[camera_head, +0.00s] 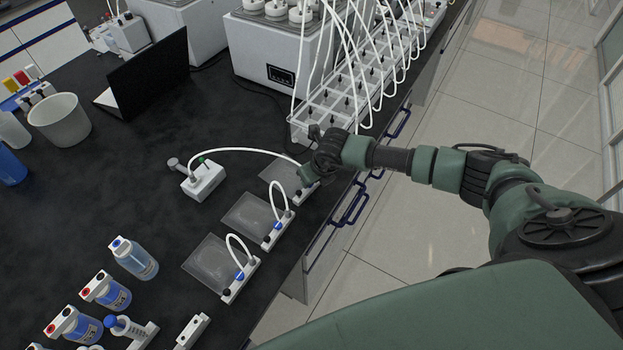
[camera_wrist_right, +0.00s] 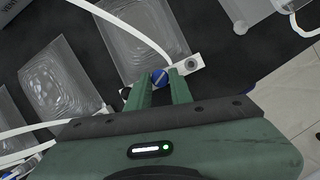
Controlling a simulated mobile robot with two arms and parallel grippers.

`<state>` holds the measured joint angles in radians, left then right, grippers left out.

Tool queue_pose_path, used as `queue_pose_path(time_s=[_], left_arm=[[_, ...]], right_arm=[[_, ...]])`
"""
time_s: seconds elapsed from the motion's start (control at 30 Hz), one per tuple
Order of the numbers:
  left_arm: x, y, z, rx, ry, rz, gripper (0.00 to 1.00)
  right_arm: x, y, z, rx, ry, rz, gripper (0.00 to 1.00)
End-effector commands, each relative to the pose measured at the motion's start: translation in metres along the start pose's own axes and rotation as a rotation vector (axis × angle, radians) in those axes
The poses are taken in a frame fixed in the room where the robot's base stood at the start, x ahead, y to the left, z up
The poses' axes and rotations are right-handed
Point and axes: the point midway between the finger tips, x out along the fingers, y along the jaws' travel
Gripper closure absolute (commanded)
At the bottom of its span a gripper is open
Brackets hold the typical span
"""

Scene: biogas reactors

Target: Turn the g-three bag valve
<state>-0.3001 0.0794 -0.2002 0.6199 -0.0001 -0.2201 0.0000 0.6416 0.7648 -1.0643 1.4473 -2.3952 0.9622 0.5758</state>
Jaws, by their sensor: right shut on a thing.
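Three clear gas bags lie in a row on the bench, each with a white valve strip, a blue valve and a white tube; I cannot read which is g-three. My right gripper (camera_head: 309,177) is at the valve end of the farthest bag (camera_head: 279,168) and partly hides it. In the wrist view, my right gripper (camera_wrist_right: 160,86) has its green fingers shut on that bag's blue valve knob (camera_wrist_right: 160,77), beside the bag's clear film (camera_wrist_right: 140,35). The middle bag (camera_head: 246,214) and the nearest bag (camera_head: 207,263) stand clear of it. My left gripper is not in view.
A white box (camera_head: 204,181) with a tube stands left of the bags. A clear tube rack (camera_head: 345,100) lies beyond the gripper. Bottles (camera_head: 134,259), a laptop (camera_head: 150,75) and a white beaker (camera_head: 60,121) stand to the left. The bench edge runs close right of the bags.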

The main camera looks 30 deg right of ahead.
Motion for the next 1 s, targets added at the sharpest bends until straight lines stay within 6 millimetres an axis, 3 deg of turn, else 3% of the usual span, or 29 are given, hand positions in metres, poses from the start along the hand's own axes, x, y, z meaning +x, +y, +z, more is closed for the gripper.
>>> queue_pose_path(time_s=[0.63, 0.67, 0.7, 0.73, 1.0], left_arm=[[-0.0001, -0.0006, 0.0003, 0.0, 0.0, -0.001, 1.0], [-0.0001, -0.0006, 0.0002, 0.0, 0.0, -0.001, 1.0], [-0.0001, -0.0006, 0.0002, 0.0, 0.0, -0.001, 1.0], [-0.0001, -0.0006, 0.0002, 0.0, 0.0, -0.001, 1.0], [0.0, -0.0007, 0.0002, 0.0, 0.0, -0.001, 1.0]], right_arm=[[-0.0003, -0.0001, 0.0004, 0.0, 0.0, 0.0, 1.0], [-0.0003, -0.0001, 0.0003, 0.0, 0.0, 0.0, 0.73], [-0.0003, -0.0001, 0.0003, 0.0, 0.0, 0.0, 0.62], [-0.0003, -0.0001, 0.0003, 0.0, 0.0, 0.0, 0.57], [-0.0002, -0.0001, 0.0001, -0.001, 0.0, 0.0, 0.57]])
